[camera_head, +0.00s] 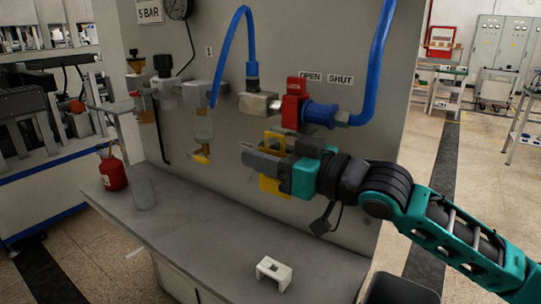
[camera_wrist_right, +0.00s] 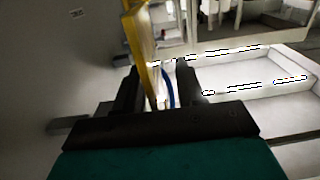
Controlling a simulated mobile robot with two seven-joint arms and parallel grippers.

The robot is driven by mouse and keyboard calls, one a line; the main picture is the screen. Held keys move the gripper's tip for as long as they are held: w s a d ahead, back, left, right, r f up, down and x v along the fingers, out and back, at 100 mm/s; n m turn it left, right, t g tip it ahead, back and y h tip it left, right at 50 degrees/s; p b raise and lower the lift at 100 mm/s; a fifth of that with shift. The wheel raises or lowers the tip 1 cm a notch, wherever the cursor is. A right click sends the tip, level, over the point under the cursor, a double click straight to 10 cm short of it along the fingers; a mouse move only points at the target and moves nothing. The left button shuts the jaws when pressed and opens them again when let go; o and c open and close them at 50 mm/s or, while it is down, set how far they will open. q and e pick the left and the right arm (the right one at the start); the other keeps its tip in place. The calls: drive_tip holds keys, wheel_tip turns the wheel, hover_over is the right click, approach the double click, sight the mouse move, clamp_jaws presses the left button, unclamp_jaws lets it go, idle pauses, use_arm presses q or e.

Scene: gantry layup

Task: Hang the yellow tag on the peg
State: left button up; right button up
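The yellow tag (camera_head: 270,185) is at the grey panel, its upper part (camera_head: 274,139) above my right gripper and its lower part below. My right gripper (camera_head: 264,163) reaches in from the right, its fingers on either side of the tag. In the right wrist view the tag (camera_wrist_right: 140,45) stands between the two dark fingers (camera_wrist_right: 160,82), close to the left one, with a gap to the right one, so the gripper looks open. A short grey piece (camera_head: 246,144), perhaps the peg, shows beside the tag's top; whether the tag is on it I cannot tell. My left gripper is out of view.
A red valve (camera_head: 294,102) with blue hoses (camera_head: 376,60) sits just above my right gripper. A filter bowl (camera_head: 204,127) hangs left of it. The bench top (camera_head: 210,230) below carries a white block (camera_head: 273,273), a red oil can (camera_head: 112,172) and a clear cup (camera_head: 144,194).

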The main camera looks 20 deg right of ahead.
drive_tip(key=shift+s+d+f, duration=0.1)
drive_tip(key=shift+s+d, duration=0.25)
drive_tip(key=shift+s, duration=0.05)
use_arm(q)
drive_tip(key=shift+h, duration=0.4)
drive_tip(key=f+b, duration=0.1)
drive_tip(key=b, duration=0.1)
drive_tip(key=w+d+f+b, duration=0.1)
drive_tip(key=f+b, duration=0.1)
drive_tip(key=b, duration=0.1)
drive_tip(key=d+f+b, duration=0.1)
drive_tip(key=b, duration=0.1)
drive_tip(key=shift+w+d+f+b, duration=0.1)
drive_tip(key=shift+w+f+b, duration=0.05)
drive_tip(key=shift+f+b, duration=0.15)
use_arm(e)
drive_tip(key=v, duration=1.1)
drive_tip(key=shift+s+d, duration=0.25)
drive_tip(key=shift+s, duration=0.1)
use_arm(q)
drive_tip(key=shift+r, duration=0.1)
